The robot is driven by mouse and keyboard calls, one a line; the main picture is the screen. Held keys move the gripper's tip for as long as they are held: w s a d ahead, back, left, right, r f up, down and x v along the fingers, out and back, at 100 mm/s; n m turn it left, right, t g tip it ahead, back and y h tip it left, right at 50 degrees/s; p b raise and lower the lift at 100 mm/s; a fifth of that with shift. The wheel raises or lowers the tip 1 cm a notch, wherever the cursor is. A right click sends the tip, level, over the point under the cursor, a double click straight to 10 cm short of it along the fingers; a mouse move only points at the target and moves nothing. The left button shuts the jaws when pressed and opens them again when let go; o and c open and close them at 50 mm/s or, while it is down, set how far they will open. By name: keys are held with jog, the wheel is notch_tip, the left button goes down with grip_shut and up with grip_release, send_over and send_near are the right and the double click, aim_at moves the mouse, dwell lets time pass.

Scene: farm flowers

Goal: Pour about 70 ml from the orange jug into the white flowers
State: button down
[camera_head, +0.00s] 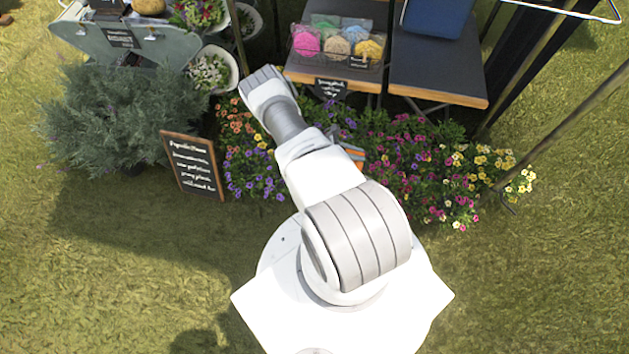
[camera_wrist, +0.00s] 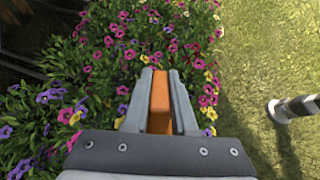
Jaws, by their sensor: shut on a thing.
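In the wrist view my gripper (camera_wrist: 159,76) is shut on an upright orange strip, part of the orange jug (camera_wrist: 159,108). The rest of the jug, its spout and its contents are hidden. In the head view a small orange patch (camera_head: 354,154), likely the jug, shows beside my arm, above the flower bed; the gripper there is mostly hidden. Pale, whitish flowers (camera_head: 208,72) fill a white pot at the upper left. More pale blooms (camera_head: 519,184) stand at the bed's right end. I cannot tell which are the white flowers meant.
Pink, purple and yellow flowers (camera_head: 430,165) line the ground in front of wooden tables (camera_head: 440,85). A chalkboard sign (camera_head: 193,164) and a grey-green bush (camera_head: 120,115) stand at left. Slanted poles (camera_head: 570,118) rise at right. The grass in front is clear.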

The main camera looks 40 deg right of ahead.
jog(key=shift+w+a+r+g+h, duration=0.25)
jog(key=shift+a+r+g+h, duration=0.05)
jog(key=shift+h, duration=0.1)
dwell(0.8)
jog(key=shift+r+h, duration=0.3)
dwell(0.4)
jog(key=shift+s+d+f+y, duration=0.4)
jog(key=shift+d+f+y, duration=0.1)
jog(key=shift+y, duration=0.1)
jog(key=shift+s+d+t+y, duration=0.2)
jog(key=shift+d+t+y, duration=0.1)
jog(key=shift+t+y, duration=0.25)
jog(key=shift+d+f+t+y, duration=0.1)
jog(key=shift+f+t+y, duration=0.1)
jog(key=shift+t+y, duration=0.05)
jog(key=shift+s+d+t+y, duration=0.35)
jog(key=shift+t+y, duration=0.15)
jog(key=shift+y, duration=0.2)
jog(key=shift+s+d+f+t+y+p, duration=0.1)
jog(key=shift+d+f+t+y+p, duration=0.05)
jog(key=shift+f+t+y+p, duration=0.2)
jog(key=shift+r, duration=0.1)
jog(key=shift+s+d+y, duration=0.1)
jog(key=shift+y, duration=0.15)
